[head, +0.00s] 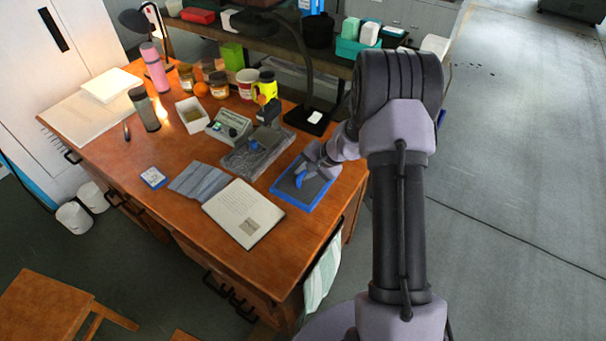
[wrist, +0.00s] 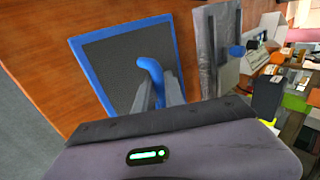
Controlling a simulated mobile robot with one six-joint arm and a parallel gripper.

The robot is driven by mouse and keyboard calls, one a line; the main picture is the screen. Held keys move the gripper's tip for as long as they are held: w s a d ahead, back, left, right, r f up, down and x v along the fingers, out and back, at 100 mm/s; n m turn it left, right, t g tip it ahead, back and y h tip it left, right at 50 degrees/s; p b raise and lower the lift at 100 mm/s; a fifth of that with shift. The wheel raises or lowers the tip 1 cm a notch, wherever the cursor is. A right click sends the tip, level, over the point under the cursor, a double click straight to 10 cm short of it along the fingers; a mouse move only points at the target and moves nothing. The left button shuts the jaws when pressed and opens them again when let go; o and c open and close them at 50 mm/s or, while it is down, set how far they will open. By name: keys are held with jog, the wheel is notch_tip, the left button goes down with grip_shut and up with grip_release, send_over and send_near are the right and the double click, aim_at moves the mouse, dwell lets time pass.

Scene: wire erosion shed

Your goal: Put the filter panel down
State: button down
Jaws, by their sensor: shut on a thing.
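The filter panel (head: 318,188) is a flat dark mesh in a blue frame, at the right end of the wooden desk in the head view. It also shows in the wrist view (wrist: 108,72), with a blue handle (wrist: 150,66) standing up from its face. My gripper (head: 304,171) is shut on that handle; its fingers show in the wrist view (wrist: 158,90) on either side of it. The panel lies flat, at or just above the desk top (head: 165,210); I cannot tell whether it touches. The fingers hide part of the mesh.
A grey slab (head: 240,163) with small items lies left of the panel. A printed booklet (head: 243,212) and a grey cloth (head: 200,180) lie to the front left. A black lamp base (head: 306,120) stands behind. The desk's right edge is close to the panel.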

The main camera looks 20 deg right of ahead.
jog(key=shift+b, duration=0.3)
jog(key=c, duration=1.4)
grip_release()
